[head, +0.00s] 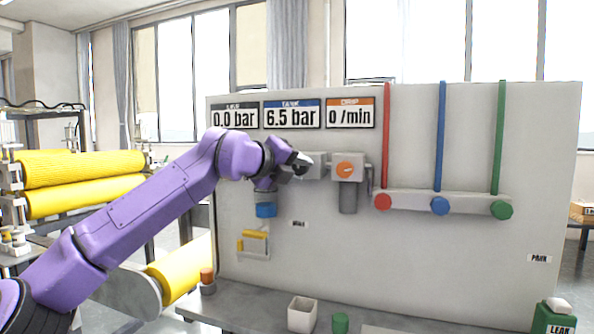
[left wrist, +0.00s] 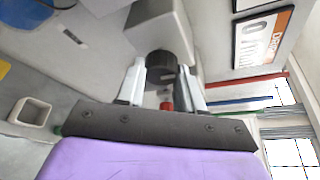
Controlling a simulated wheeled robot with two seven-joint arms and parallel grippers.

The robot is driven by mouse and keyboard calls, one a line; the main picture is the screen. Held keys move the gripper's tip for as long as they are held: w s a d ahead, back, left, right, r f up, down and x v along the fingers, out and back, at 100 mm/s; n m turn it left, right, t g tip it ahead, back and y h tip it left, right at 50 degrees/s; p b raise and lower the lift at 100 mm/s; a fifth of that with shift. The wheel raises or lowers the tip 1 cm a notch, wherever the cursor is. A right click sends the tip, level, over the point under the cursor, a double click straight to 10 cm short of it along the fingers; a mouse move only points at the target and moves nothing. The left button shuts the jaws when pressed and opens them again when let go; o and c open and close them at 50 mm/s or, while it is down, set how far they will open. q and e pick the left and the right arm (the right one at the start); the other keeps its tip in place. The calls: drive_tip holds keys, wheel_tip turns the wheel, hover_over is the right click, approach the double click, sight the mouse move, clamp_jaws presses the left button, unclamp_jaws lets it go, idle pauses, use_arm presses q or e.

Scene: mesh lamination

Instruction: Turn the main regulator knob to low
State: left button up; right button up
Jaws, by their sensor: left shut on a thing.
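A dark ribbed regulator knob (left wrist: 168,66) sticks out from a pale block (left wrist: 148,28) in the left wrist view. My left gripper (left wrist: 162,72) has one silver finger on each side of the knob and is shut on it. In the head view my left gripper (head: 297,163) is at the block (head: 316,165) on the panel, and my wrist hides most of the knob. The knob's setting marks cannot be read. The panel displays read 0.0 bar (head: 234,116), 6.5 bar (head: 292,115) and 0 /min (head: 350,113). My right gripper is not in view.
Red (head: 383,202), blue (head: 440,206) and green (head: 502,209) valve knobs are farther right. A white cup (head: 302,314) and green cylinder (head: 340,323) stand on the bench below. Yellow rollers (head: 80,168) are at left.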

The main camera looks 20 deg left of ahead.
use_arm(q)
drive_tip(key=o, duration=1)
drive_tip(key=shift+o, duration=0.2)
drive_tip(key=shift+s+a, duration=0.15)
drive_tip(key=shift+s, duration=0.15)
drive_tip(key=b+v, duration=0.2)
drive_tip(key=v, duration=0.8)
drive_tip(key=shift+b, duration=0.35)
drive_tip(key=shift+w, duration=0.1)
